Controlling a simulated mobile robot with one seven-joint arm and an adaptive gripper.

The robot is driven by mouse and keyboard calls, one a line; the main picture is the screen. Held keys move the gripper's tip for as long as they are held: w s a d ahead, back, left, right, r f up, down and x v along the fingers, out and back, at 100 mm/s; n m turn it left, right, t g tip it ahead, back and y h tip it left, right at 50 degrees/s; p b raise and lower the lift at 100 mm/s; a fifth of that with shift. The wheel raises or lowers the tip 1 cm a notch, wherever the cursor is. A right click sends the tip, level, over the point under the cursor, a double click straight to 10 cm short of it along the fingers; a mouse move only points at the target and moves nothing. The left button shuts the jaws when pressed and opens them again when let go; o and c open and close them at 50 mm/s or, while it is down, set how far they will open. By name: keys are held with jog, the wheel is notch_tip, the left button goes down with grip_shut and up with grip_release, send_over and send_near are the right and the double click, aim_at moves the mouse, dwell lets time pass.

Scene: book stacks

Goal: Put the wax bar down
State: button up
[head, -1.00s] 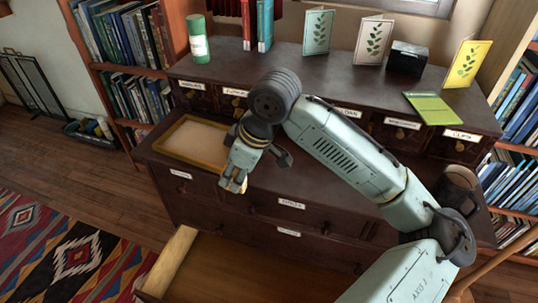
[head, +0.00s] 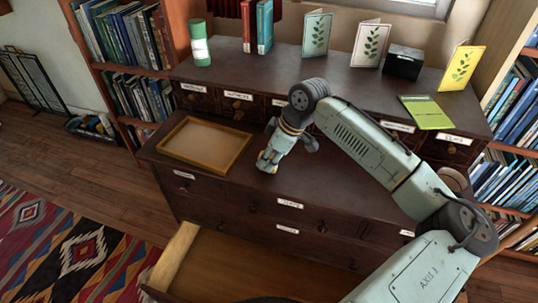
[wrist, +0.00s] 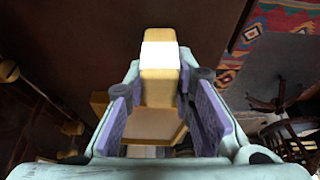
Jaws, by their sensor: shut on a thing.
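The wax bar (wrist: 160,62) is a yellow block with a white band around it, seen in the wrist view. My gripper (wrist: 165,100) is shut on it, with one purple pad on each side, and the bar sticks out past the fingertips. In the head view my gripper (head: 267,164) hangs over the front part of the dark cabinet's counter, just right of the tray, and the bar is mostly hidden there. I cannot tell whether the bar touches the counter.
A wood-rimmed tray (head: 190,162) lies empty on the counter at left. Below, a drawer (head: 240,270) stands open.

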jog(key=shift+f, duration=0.1)
jog(key=o, duration=1)
